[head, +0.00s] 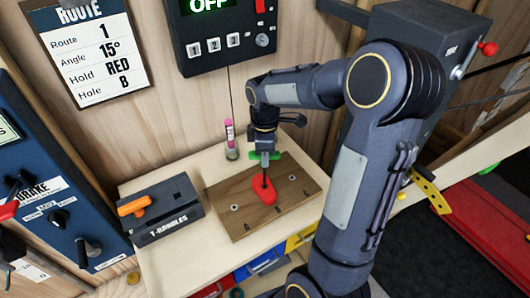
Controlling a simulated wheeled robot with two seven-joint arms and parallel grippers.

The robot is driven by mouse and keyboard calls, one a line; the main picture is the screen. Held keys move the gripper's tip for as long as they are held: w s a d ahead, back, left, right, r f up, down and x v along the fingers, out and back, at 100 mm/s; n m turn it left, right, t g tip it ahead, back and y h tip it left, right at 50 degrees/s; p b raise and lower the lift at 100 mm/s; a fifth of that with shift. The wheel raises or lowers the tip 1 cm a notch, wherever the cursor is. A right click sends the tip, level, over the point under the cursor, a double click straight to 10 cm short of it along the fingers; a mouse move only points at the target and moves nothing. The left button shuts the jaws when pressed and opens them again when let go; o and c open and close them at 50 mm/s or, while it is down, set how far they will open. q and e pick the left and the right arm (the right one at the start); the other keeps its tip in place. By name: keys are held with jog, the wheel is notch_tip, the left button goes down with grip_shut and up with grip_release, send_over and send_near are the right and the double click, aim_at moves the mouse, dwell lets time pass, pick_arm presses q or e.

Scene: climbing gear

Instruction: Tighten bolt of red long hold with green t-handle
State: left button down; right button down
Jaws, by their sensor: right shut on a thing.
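The red long hold (250,192) lies on a brown wooden board (300,187) on the workbench. My right gripper (264,150) is above it, shut on the green t-handle (255,156). The t-handle's dark shaft points down, and its lower end meets the top of the red hold in the picture. The bolt itself is hidden or too small to make out. My left gripper does not show.
A dark T-handles box (166,222) with an orange t-handle (133,207) stands left of the board. A small bottle with a pink top (230,140) stands behind. The route sheet (85,50) and a control box reading OFF (222,45) are on the wall.

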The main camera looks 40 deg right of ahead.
jog(key=shift+n, duration=0.8)
jog(key=n+p, duration=0.1)
jog(key=n, duration=0.3)
jog(key=shift+r, duration=0.1)
jog(key=n+p, duration=0.1)
jog(key=n, duration=0.2)
jog(key=shift+n, duration=0.3)
jog(key=n, duration=0.3)
jog(key=shift+w, duration=0.1)
jog(key=c, duration=1.9)
grip_release()
grip_shut()
jog(key=shift+f+b, duration=0.4)
jog(key=shift+f, duration=0.3)
